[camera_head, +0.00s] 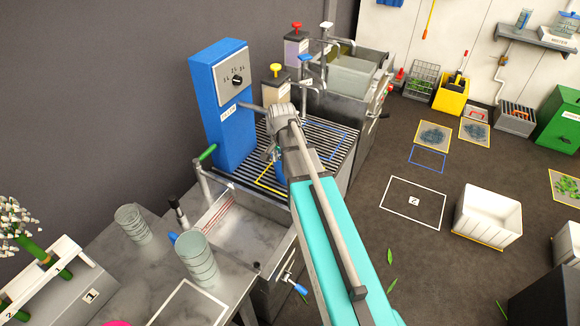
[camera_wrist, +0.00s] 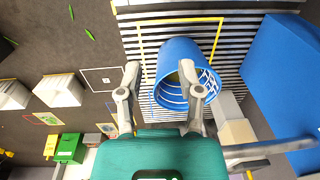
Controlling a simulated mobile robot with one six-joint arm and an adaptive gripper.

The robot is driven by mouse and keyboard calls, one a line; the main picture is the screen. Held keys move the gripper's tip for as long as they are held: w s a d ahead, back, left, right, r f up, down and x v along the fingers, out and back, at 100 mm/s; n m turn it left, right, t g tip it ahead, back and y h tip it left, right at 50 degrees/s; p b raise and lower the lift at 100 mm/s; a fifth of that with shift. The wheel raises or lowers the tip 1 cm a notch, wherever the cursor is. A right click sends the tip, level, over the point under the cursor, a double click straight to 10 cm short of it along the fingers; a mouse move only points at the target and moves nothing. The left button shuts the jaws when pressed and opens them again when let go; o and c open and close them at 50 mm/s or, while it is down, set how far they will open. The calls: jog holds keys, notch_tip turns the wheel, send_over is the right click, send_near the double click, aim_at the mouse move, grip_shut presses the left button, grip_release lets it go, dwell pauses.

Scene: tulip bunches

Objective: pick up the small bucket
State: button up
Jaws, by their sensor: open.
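The small bucket is a blue bucket (camera_wrist: 180,52) standing on a slatted rack inside a yellow outline. In the wrist view I look partly into its open mouth, where pale bands show on the inner wall. In the head view it is mostly hidden behind my arm, with only a bit of blue (camera_head: 281,153) showing. My gripper (camera_wrist: 160,70) is open, with its two fingers apart. In the wrist view the right finger overlaps the bucket's mouth and the left finger is left of it. I cannot tell whether either touches. Nothing is held.
A blue dosing box with a dial (camera_head: 222,120) stands close left of the rack (camera_head: 330,165). Bottles with pump tops (camera_head: 274,88) and a steel sink (camera_head: 225,215) are nearby. Grey ribbed buckets (camera_head: 197,258) stand on the front table. The floor at right holds a white crate (camera_head: 487,220).

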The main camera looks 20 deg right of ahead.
jog(key=w+d+f+m+b, duration=0.1)
jog(key=w+d+m, duration=0.6)
jog(key=d, duration=0.4)
jog(key=shift+w+f+m+t, duration=0.15)
jog(key=shift+w+m+t, duration=0.2)
jog(key=shift+w, duration=0.35)
jog(key=shift+d+f, duration=0.1)
jog(key=f+b, duration=0.2)
jog(key=b, duration=0.1)
jog(key=f+b, duration=0.2)
jog(key=f, duration=0.1)
jog(key=w+f+b, duration=0.1)
jog(key=f+b, duration=0.2)
jog(key=shift+f+b, duration=0.25)
jog(key=shift+b, duration=0.1)
jog(key=shift+f, duration=0.1)
jog(key=shift+w+a+f+b, duration=0.1)
jog(key=shift+a+f+b, duration=0.05)
jog(key=shift+f+b, duration=1.15)
jog(key=shift+a+f+b, duration=0.1)
jog(key=shift+f+b, duration=1.1)
jog(key=shift+b, duration=0.1)
